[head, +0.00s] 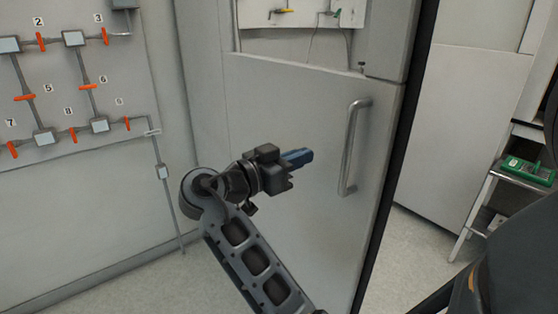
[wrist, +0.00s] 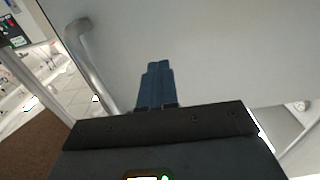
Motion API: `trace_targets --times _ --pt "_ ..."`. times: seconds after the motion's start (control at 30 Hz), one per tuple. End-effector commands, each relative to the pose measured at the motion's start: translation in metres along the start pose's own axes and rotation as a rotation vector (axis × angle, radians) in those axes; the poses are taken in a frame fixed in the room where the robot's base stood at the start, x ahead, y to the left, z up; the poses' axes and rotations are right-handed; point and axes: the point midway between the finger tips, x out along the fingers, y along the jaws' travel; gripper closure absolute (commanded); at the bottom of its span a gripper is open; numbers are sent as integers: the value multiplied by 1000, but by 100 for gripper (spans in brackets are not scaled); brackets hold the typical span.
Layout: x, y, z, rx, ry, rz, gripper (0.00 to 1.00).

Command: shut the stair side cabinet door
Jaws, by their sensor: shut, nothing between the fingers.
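The cabinet door (head: 300,130) is a grey panel with a window in its upper part, standing open at an angle in the middle of the head view. A vertical metal bar handle (head: 352,148) is on its right side, near the dark edge. The handle also shows at the upper left of the wrist view (wrist: 88,65), with the pale door face (wrist: 220,50) filling much of that view. My gripper (head: 308,155) is shut and empty, its blue fingers (wrist: 156,85) pointing toward the door face, left of the handle. I cannot tell whether the fingertips touch the door.
A wall panel with grey pipes and numbered orange valves (head: 87,87) is at the left. Right of the door are another pale panel (head: 455,120) and a metal stand with a green device (head: 528,170). Speckled floor (head: 420,240) shows between door and stand.

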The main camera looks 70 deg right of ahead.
Motion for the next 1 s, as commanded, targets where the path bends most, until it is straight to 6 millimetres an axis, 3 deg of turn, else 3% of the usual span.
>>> trace_targets --times 0.1,0.3,0.83,1.0 --pt "20 0 -2 0 0 2 100" --pt "39 0 -1 -1 0 0 100" --pt "46 -1 0 0 0 -5 100" --pt "59 -6 1 0 0 -37 100"
